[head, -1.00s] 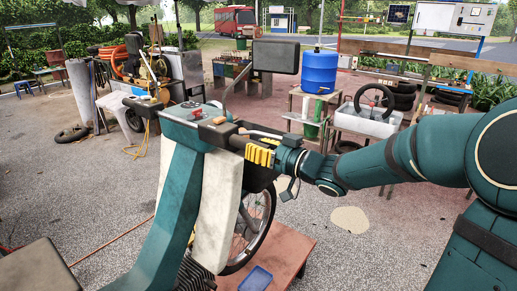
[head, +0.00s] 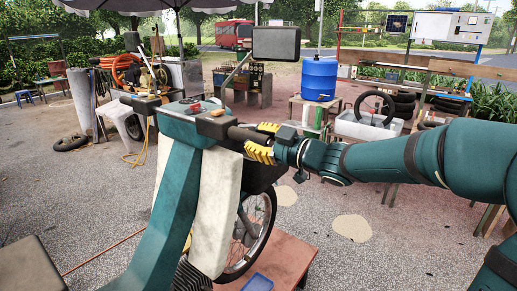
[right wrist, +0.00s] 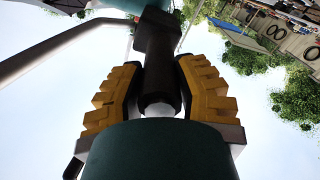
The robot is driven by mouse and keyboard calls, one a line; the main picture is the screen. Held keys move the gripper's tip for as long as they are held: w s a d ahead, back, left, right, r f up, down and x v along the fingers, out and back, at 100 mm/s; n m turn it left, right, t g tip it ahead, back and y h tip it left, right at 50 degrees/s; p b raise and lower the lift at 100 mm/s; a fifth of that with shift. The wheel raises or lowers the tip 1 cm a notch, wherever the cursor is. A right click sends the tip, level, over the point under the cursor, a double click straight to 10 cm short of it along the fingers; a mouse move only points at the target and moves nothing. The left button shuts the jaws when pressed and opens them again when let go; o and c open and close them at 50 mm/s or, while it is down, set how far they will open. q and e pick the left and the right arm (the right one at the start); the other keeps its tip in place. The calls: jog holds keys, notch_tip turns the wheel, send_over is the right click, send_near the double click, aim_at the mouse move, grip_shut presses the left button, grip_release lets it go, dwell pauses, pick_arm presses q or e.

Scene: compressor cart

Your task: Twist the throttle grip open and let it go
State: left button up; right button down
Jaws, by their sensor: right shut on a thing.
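The throttle grip (head: 240,133) is the dark cylinder at the right end of the scooter's (head: 178,190) handlebar in the head view. My right gripper (head: 262,143), with yellow ribbed fingers, is shut on its outer end, one finger above and one below. In the right wrist view the dark grip (right wrist: 160,75) runs between the two fingers, its round end facing my palm. The fingers hide part of the grip in the head view. My left gripper does not show.
A mirror (head: 276,42) stands on its stalk above the handlebar. The scooter's front wheel is by a reddish low stand (head: 285,258). Behind are a blue drum (head: 319,78) and a white tub (head: 368,127). Open gravel lies on the left.

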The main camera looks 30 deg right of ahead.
jog(key=shift+n+b, duration=1.2)
jog(key=shift+n, duration=0.8)
jog(key=shift+r, duration=0.1)
jog(key=c, duration=0.6)
grip_release()
jog(key=v, duration=1.2)
